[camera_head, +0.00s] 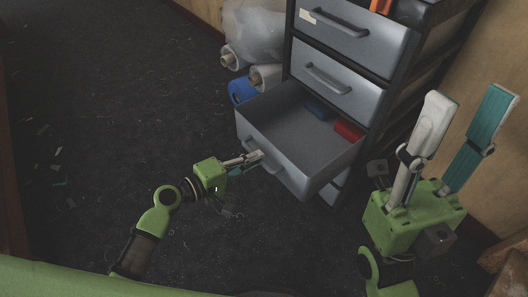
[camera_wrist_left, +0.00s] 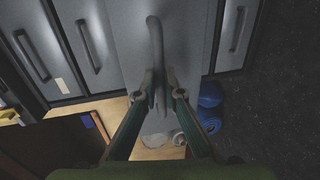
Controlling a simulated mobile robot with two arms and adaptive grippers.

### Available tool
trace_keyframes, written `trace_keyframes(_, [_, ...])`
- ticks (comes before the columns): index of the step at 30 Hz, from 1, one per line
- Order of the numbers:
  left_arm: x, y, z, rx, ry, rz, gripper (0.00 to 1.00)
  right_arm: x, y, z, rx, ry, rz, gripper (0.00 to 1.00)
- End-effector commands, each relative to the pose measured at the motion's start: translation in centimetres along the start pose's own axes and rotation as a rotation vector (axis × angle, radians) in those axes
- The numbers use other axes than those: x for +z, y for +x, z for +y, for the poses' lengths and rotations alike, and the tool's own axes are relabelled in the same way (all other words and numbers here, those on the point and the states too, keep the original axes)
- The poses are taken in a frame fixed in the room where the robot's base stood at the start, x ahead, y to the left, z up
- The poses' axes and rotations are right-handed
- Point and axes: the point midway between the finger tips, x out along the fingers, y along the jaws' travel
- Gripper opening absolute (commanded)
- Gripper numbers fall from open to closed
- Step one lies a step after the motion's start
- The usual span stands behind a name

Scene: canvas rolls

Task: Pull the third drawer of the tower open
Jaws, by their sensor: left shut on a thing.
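The grey drawer tower (camera_head: 377,66) stands at the back, right of the middle, in a dark frame. Its third drawer (camera_head: 290,173) is pulled well out, its inside showing. My left gripper (camera_head: 252,158) is shut on the drawer's handle (camera_head: 271,168) at the front. In the left wrist view the fingers (camera_wrist_left: 160,84) close around the lower part of the long grey handle (camera_wrist_left: 156,45). My right gripper (camera_head: 462,103) is raised at the right, in front of the tower's side, its two long fingers wide apart and empty.
A blue piece (camera_head: 318,110) and a red piece (camera_head: 348,131) lie in the open drawer. The two drawers above are shut. White rolls (camera_head: 265,77) and a blue roll (camera_head: 241,91) lie left of the tower. The dark floor at left is mostly clear, with small scraps.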

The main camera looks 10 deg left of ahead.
Motion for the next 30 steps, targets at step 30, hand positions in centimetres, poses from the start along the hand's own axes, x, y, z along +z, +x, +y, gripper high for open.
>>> trace_keyframes(30, [0.0,-3.8,-0.8,0.001,0.0,0.001,0.25,0.1,-0.3,0.1,-0.006,-0.005,0.006,0.4])
